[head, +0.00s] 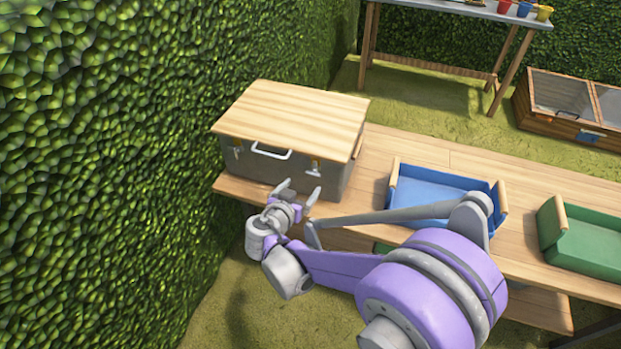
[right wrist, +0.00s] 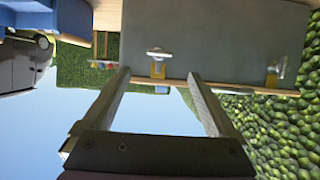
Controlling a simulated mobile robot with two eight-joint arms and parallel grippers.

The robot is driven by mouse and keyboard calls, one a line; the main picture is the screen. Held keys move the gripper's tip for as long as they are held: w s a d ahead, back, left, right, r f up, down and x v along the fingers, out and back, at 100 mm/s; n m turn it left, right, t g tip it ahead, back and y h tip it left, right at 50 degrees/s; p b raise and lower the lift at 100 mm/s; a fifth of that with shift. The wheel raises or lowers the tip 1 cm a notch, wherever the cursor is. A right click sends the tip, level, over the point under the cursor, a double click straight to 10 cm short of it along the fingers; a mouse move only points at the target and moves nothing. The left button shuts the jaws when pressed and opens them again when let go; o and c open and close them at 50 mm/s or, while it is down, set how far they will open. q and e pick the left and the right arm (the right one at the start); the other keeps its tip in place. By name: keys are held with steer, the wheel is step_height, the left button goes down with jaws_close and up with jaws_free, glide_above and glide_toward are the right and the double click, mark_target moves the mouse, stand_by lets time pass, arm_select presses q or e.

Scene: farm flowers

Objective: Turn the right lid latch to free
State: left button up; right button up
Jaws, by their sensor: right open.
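The grey box (head: 330,183) has a wooden lid (head: 292,112) and stands on the left end of the wooden bench. The right lid latch (head: 315,166) is on its front, below the lid edge. In the right wrist view, which is upside down, this latch (right wrist: 158,55) shows a yellow plate and a silver knob lying crosswise. My right gripper (head: 299,191) is open and empty in front of the box, below the latch in the head view. In the right wrist view the latch lies just beyond and between the fingertips (right wrist: 159,75), apparently apart from them. My left gripper is out of view.
The left latch (head: 237,151) and a white handle (head: 271,151) are on the same box front. A blue tray (head: 435,188) and a green tray (head: 590,240) stand to the right on the bench (head: 365,190). A hedge (head: 110,150) rises close on the left.

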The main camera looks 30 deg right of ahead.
mark_target(312, 175)
steer(key=b+x, duration=0.1)
steer(key=x, duration=0.8)
steer(key=c, duration=1.4)
steer(key=shift+o, duration=0.2)
